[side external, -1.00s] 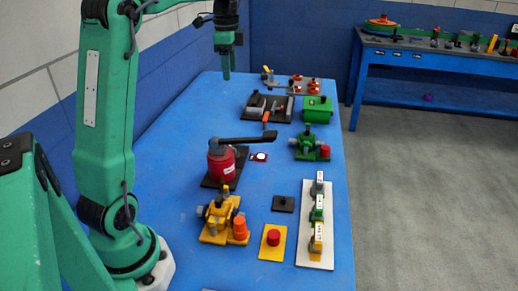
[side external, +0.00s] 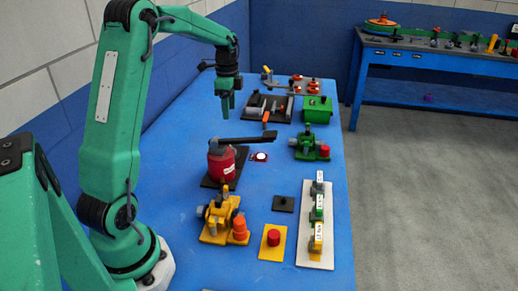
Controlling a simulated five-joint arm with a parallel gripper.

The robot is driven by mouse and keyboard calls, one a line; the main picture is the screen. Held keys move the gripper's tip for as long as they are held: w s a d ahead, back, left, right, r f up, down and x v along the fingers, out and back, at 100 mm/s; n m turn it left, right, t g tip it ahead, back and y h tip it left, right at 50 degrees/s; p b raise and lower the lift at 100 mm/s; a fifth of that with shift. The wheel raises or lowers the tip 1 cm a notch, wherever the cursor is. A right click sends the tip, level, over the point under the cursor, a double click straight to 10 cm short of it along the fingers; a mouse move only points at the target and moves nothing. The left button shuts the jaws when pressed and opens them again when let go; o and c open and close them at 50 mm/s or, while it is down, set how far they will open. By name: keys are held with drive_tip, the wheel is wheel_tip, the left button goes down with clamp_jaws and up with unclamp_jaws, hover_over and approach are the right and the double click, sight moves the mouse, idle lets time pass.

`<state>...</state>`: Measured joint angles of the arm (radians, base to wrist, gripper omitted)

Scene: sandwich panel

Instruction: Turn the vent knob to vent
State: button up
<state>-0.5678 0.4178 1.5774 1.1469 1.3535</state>
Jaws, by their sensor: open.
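My gripper (side external: 228,109) hangs fingers down at the upper middle of the side external view, above the left part of the blue table and apart from everything on it. Its fingers are open and empty. No vent label is readable, so I cannot tell for sure which part is the vent knob. A small black knob on a dark square plate (side external: 284,204) sits right of centre. A red canister (side external: 221,164) with a long black lever (side external: 247,141) stands on a dark plate, below my gripper in the picture.
In front are a yellow valve unit (side external: 218,218), a red button on a yellow plate (side external: 272,250) and a white panel (side external: 314,257) with several labelled blocks. A green valve unit (side external: 309,146), green box (side external: 317,109) and dark tray (side external: 262,106) lie farther back. The table's left side is clear.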

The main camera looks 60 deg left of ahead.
hover_over(231, 147)
wheel_tip(231, 147, down, 8)
drive_tip(key=shift+r, duration=0.15)
drive_tip(key=shift+f, duration=3.9)
drive_tip(key=shift+c, duration=0.4)
drive_tip(key=c, duration=0.9)
